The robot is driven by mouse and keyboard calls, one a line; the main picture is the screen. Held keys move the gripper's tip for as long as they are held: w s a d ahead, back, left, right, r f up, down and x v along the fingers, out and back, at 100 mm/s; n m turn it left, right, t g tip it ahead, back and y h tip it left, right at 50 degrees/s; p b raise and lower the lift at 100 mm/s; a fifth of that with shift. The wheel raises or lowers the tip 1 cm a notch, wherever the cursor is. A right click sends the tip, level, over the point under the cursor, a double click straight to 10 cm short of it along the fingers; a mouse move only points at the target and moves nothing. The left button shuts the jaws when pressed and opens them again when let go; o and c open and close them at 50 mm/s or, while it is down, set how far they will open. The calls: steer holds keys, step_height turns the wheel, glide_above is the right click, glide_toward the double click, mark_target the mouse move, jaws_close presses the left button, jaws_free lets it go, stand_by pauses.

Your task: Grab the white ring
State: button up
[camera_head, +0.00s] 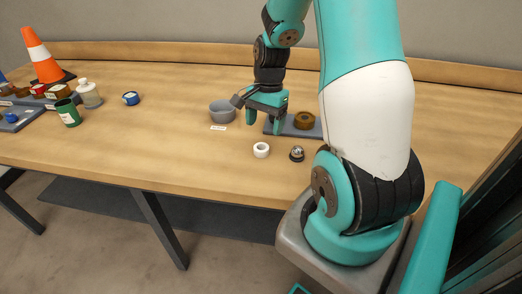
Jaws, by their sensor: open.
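The white ring (261,150) lies on the wooden table towards its front edge, near the middle of the view. It looks upright-walled with a dark hole on top. My gripper (262,123) is open, pointing down, above and behind the ring in the picture. Nothing shows between its teal fingers. The ring is apart from the fingers and fully visible.
A small dark dome-topped item (297,153) sits right of the ring. A grey bowl (222,111) with a label stands to the left. A brown ring (304,120) rests on a grey tray (285,127). A blue-capped jar (131,98), green can (68,112) and cone (41,57) stand left.

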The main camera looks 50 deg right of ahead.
mark_target(262, 145)
steer(key=f, duration=0.5)
steer(key=a+f, duration=0.1)
steer(key=f, duration=0.1)
steer(key=shift+f, duration=0.25)
steer(key=c, duration=1)
